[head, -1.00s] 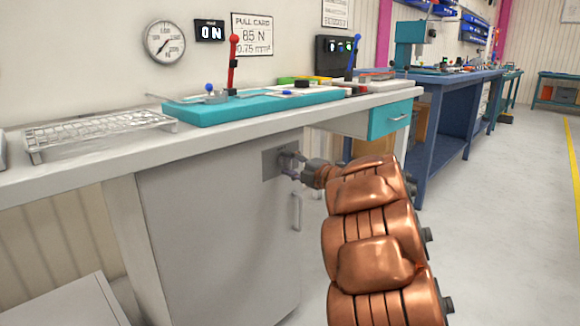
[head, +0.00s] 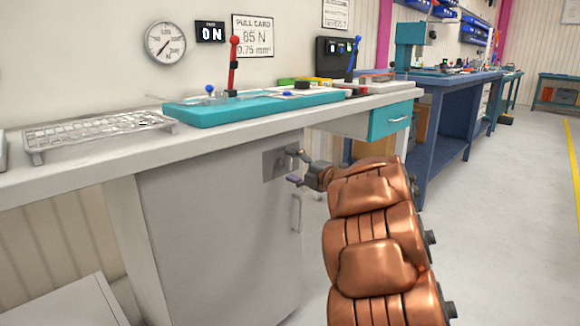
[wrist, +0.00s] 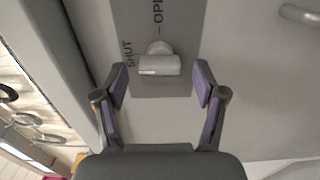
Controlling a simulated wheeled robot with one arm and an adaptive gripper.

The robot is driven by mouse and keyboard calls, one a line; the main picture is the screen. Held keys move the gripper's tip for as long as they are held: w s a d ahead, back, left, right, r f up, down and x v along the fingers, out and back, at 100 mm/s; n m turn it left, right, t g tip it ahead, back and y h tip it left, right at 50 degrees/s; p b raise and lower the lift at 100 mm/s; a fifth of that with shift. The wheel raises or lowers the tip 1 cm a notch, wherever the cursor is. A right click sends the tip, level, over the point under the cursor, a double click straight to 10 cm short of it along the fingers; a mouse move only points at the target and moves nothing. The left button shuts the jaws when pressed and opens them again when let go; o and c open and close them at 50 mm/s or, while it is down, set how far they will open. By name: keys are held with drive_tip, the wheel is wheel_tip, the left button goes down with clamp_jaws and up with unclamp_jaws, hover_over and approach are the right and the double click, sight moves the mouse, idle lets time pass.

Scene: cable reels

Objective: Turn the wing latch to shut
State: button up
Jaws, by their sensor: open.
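The wing latch (wrist: 160,62) is a pale knob with a flat wing on a grey plate (wrist: 180,82), seen in the wrist view. Its wing lies crosswise in that view. The plate has OPEN printed above the latch and SHUT to its left, each with a tick mark. My gripper (wrist: 160,76) is open, one finger on each side of the wing with a gap at both sides. In the head view my gripper (head: 299,168) is by the plate (head: 270,164) on the grey cabinet door, and the latch is hard to make out there.
A bar handle (head: 296,212) stands on the cabinet door (head: 215,235) below the plate. The worktop (head: 120,165) overhangs the door and carries a teal fixture (head: 245,105) with a red lever. A teal drawer (head: 390,118) is at the right. Floor to the right is clear.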

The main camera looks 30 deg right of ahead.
drive_tip(key=v, duration=1.1)
wheel_tip(320, 180, up, 14)
drive_tip(key=w+d+m+h+p, duration=0.3)
drive_tip(key=m+h+p, duration=0.35)
drive_tip(key=p, duration=0.45)
drive_tip(key=s+a+r+m+g+h+p, duration=0.2)
drive_tip(key=s+r+m+g+h+p, duration=0.35)
drive_tip(key=r+m+p, duration=0.4)
drive_tip(key=s+a+r+m+g+y+p, duration=0.2)
drive_tip(key=s+a+g+y+p, duration=0.2)
drive_tip(key=s+a+p, duration=0.9)
drive_tip(key=s+a+r+m+g+y+p, duration=0.2)
drive_tip(key=s+a+g+y+p, duration=0.2)
drive_tip(key=s+a+g+p, duration=0.6)
drive_tip(key=s+a+p, duration=0.3)
drive_tip(key=s+a, duration=0.5)
drive_tip(key=s, duration=0.2)
drive_tip(key=shift+a+m, duration=0.4)
